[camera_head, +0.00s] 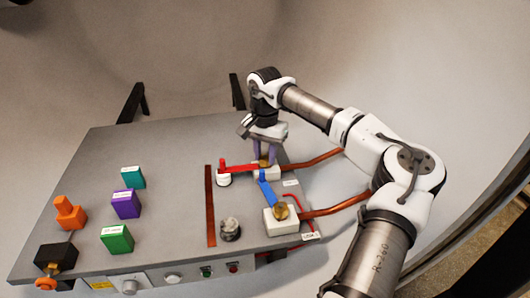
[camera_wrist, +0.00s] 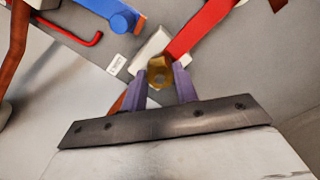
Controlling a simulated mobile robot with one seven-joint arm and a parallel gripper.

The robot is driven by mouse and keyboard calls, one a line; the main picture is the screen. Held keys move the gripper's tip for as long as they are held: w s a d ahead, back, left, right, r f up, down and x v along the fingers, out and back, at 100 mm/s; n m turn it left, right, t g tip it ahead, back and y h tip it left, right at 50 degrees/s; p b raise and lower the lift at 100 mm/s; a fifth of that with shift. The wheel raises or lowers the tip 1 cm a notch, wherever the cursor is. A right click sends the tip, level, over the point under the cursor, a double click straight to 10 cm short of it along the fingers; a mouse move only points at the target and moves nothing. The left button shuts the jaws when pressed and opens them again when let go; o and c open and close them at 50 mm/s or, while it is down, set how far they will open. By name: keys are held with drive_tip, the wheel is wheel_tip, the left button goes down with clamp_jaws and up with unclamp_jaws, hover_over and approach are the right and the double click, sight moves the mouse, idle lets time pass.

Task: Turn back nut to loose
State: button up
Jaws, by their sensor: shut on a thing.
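The back nut (camera_wrist: 160,71) is a brass piece on a white block (camera_head: 267,173) at the back of the grey table, at the end of a copper pipe. My gripper (camera_head: 264,158) reaches down over it from above. In the wrist view my gripper's purple fingers (camera_wrist: 161,88) are shut on the brass nut, one on each side. In the head view the fingers partly hide the nut. A red bar (camera_head: 238,168) runs from beside this nut to the left. A second brass nut (camera_head: 281,211) sits on the front white block (camera_head: 282,223).
A blue handle (camera_head: 266,191) stands between the two white blocks. Copper pipes (camera_head: 335,204) leave to the right. Teal (camera_head: 133,177), purple (camera_head: 126,204) and green (camera_head: 117,239) blocks and an orange piece (camera_head: 69,213) stand at the left. A grey knob (camera_head: 230,229) sits near the front.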

sight(265, 157)
drive_tip(key=shift+n, duration=0.6)
drive_tip(key=o, duration=1)
wheel_tip(265, 157, up, 14)
drive_tip(key=shift+f+b, duration=0.1)
drive_tip(key=shift+b, duration=0.8)
drive_tip(key=shift+s, duration=0.1)
